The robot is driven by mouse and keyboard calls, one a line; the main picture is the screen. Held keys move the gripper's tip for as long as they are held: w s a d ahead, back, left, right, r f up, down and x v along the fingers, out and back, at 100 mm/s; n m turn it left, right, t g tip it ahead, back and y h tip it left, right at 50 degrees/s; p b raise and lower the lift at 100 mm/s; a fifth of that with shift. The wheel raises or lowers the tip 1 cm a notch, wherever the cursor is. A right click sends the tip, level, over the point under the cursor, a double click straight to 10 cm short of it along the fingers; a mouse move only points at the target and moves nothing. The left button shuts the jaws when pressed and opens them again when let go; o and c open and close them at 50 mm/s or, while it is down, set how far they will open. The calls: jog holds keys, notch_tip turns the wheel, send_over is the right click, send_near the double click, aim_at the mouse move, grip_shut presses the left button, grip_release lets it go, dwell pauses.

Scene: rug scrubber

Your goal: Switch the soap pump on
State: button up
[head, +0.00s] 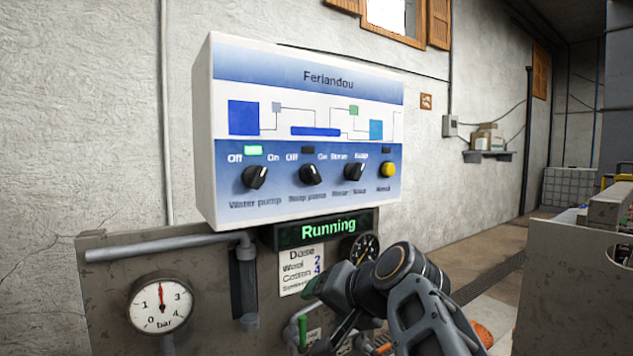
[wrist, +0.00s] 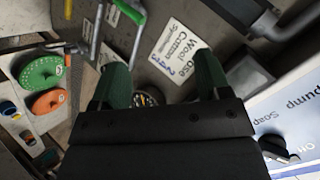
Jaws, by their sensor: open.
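The white and blue control panel (head: 300,90) hangs on the wall in the head view. Its black soap pump knob (head: 311,174) is second from the left, its pointer seeming to lean up-left toward Off; the small lamp above it is dark. In the wrist view the soap pump knob (wrist: 278,148) shows at the lower right, beside the Soap label. My gripper (wrist: 162,72) is open and empty, its two dark green fingers apart. In the head view it is below the panel, in front of the lower board, away from the knob.
The water pump knob (head: 254,177) has a lit green lamp above it. A third knob (head: 354,172) and a yellow button (head: 387,169) are to the right. Below are a Running display (head: 328,228), a pressure gauge (head: 161,303), a pipe (head: 165,247) and a dose label (head: 301,270).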

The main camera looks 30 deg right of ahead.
jog(key=s+d+r+m+t, duration=0.2)
jog(key=d+r+t, duration=0.15)
jog(key=r, duration=0.85)
jog(key=t, duration=0.3)
send_near(318, 174)
jog(key=w+p, duration=0.1)
jog(key=w, duration=0.2)
jog(key=w+a+p, duration=0.1)
jog(key=w, duration=0.2)
jog(key=w+p, duration=0.1)
jog(key=w, duration=0.2)
jog(key=shift+w+a+f, duration=0.1)
jog(key=shift+w+a, duration=0.15)
jog(key=shift+w, duration=0.1)
jog(key=shift+c, duration=0.4)
